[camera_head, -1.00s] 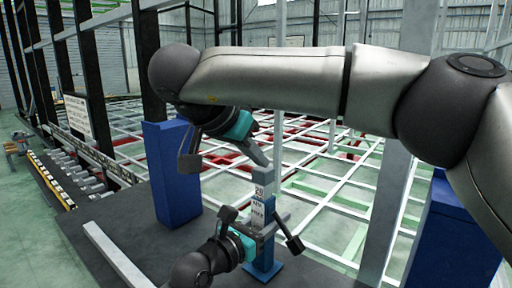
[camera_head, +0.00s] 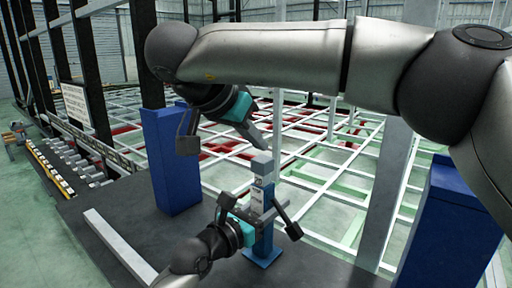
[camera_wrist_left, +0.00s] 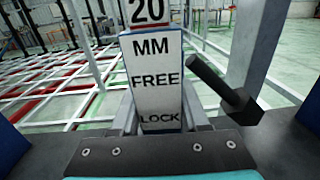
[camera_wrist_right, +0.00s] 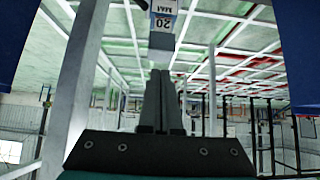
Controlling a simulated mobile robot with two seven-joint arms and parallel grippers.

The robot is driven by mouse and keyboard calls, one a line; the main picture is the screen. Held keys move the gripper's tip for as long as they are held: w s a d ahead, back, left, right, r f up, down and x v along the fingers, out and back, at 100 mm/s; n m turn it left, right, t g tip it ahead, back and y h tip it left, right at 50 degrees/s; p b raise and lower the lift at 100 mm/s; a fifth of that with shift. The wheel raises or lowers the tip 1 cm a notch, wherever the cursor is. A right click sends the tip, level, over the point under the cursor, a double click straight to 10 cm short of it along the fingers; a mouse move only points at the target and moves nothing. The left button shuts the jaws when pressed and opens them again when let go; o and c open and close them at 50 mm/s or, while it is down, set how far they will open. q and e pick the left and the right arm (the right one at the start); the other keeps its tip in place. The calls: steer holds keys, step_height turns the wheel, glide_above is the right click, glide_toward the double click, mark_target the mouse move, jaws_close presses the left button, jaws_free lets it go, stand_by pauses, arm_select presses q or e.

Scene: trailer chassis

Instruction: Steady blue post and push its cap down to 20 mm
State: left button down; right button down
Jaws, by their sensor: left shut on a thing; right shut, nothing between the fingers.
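The blue post (camera_head: 263,240) stands upright on a square blue base, with a grey cap (camera_head: 262,165) on top. Its white label reads "MM FREE LOCK" below a "20" in the left wrist view (camera_wrist_left: 156,75). My left gripper (camera_head: 262,213) is shut on the post below the cap, one finger on each side. My right gripper (camera_head: 262,146) is shut and empty, its fingertips just above the cap. In the right wrist view the shut fingers (camera_wrist_right: 160,105) point at the upside-down label; I cannot tell whether they touch the cap.
A large blue pillar (camera_head: 172,165) stands left of the post and another blue pillar (camera_head: 455,235) stands at the right. A pale bar (camera_head: 118,248) lies on the dark floor at the left. The white chassis lattice (camera_head: 330,185) spreads behind.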

steer(key=w+r+v, duration=0.1)
steer(key=v, duration=1)
steer(key=shift+s+d+r, duration=0.2)
steer(key=shift+s+r, duration=0.1)
steer(key=shift+r, duration=0.05)
